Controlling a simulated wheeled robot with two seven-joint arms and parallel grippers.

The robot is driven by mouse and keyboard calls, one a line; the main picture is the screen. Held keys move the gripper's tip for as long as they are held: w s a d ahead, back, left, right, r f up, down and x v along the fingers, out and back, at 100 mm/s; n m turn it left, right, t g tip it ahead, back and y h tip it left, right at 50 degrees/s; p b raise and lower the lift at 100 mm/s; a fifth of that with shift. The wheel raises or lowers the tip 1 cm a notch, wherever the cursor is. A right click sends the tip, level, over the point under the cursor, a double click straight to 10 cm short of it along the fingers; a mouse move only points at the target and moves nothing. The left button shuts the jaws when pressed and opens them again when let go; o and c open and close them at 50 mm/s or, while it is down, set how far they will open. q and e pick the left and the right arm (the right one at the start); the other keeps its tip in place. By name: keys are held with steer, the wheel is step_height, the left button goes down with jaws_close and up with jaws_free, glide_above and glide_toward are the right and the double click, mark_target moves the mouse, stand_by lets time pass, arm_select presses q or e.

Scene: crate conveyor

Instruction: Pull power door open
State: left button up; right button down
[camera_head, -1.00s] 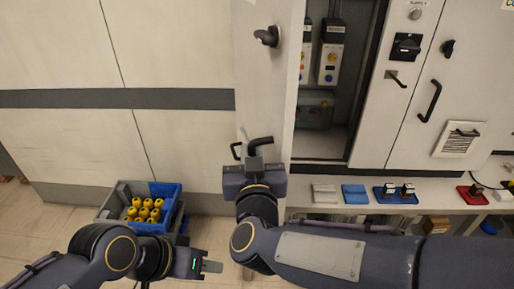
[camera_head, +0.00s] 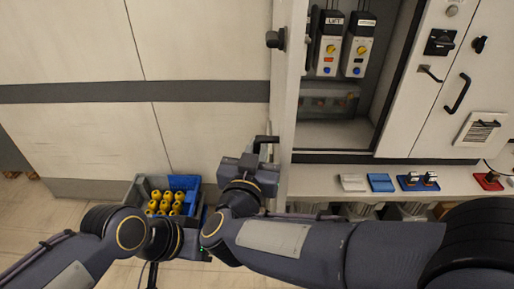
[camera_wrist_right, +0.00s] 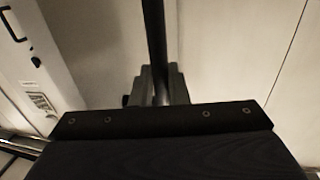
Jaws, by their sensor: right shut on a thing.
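The power door (camera_head: 288,100) stands swung out and is seen nearly edge-on in the head view. The cabinet inside (camera_head: 340,133) is exposed to its right. A dark knob (camera_head: 275,39) sits high on the door. My right gripper (camera_head: 262,152) is shut on the black door handle (camera_head: 266,139) at the door's lower part. In the right wrist view the handle (camera_wrist_right: 154,40) runs as a dark bar down between the fingers (camera_wrist_right: 155,88).
A ledge (camera_head: 325,182) under the cabinet holds a white block, a blue block (camera_head: 381,182) and trays. A closed door with a handle (camera_head: 457,93) is at right.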

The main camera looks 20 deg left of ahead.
steer(key=shift+w+r, duration=0.1)
stand_by(0.3)
steer(key=c, duration=1.5)
jaws_free()
steer(key=shift+s+d+b, duration=0.2)
steer(key=shift+s+b, duration=0.05)
steer(key=shift+s, duration=1.05)
steer(key=shift+s+d+b, duration=0.25)
steer(key=shift+s+b, duration=0.05)
steer(key=shift+s, duration=0.95)
steer(key=shift+s+d+b, duration=0.2)
steer(key=shift+s+b, duration=0.05)
steer(key=shift+s, duration=1.05)
